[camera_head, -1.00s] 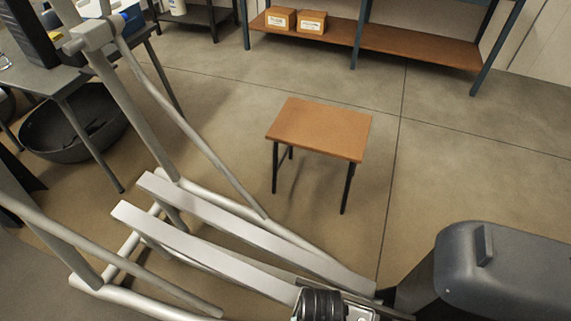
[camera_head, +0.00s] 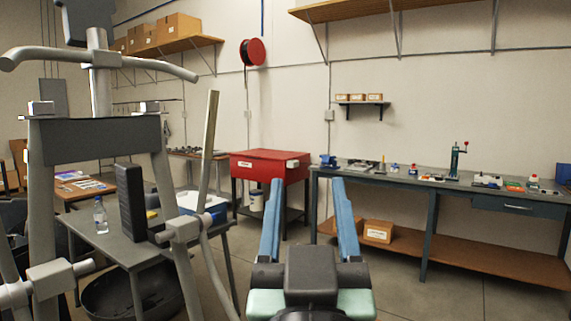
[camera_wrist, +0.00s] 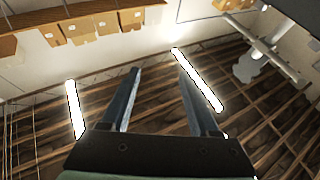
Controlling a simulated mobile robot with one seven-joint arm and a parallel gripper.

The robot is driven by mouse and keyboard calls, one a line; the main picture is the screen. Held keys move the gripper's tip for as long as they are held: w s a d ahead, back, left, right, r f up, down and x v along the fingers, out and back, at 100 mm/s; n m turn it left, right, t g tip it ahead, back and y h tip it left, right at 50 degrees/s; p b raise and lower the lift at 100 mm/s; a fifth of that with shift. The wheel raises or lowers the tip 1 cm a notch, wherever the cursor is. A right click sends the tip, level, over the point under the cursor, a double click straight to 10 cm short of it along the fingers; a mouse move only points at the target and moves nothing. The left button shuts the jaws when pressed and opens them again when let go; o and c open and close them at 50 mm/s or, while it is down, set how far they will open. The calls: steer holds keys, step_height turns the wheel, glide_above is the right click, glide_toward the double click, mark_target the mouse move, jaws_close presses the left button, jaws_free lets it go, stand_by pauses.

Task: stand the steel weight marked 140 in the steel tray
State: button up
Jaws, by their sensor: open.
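My gripper (camera_head: 307,182) is raised in the lower middle of the head view, its two blue fingers spread apart with nothing between them. In the wrist view my gripper (camera_wrist: 158,70) is also open and empty, pointing up toward the wooden ceiling. I cannot make out the steel weight marked 140 or the steel tray for certain in either view. Several small items stand along the grey workbench (camera_head: 420,181) at the right, too small to read. The gripper is in front of this bench, well apart from it.
A tubular metal frame (camera_head: 95,133) stands close at the left. Behind it is a grey table with a bottle (camera_head: 101,215) and a blue-and-white box (camera_head: 201,205). A red cabinet (camera_head: 270,165) stands against the wall. A green hand press (camera_head: 456,158) stands on the bench.

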steer(key=s+a+r+t+y, duration=0.1)
steer(key=s+r+t, duration=0.3)
steer(key=s+r, duration=0.4)
steer(key=shift+s+a+r, duration=0.2)
steer(key=shift+a+r, duration=0.4)
steer(key=shift+r, duration=0.3)
step_height(320, 180, up, 12)
steer(key=p, duration=1.2)
steer(key=shift+r, duration=0.1)
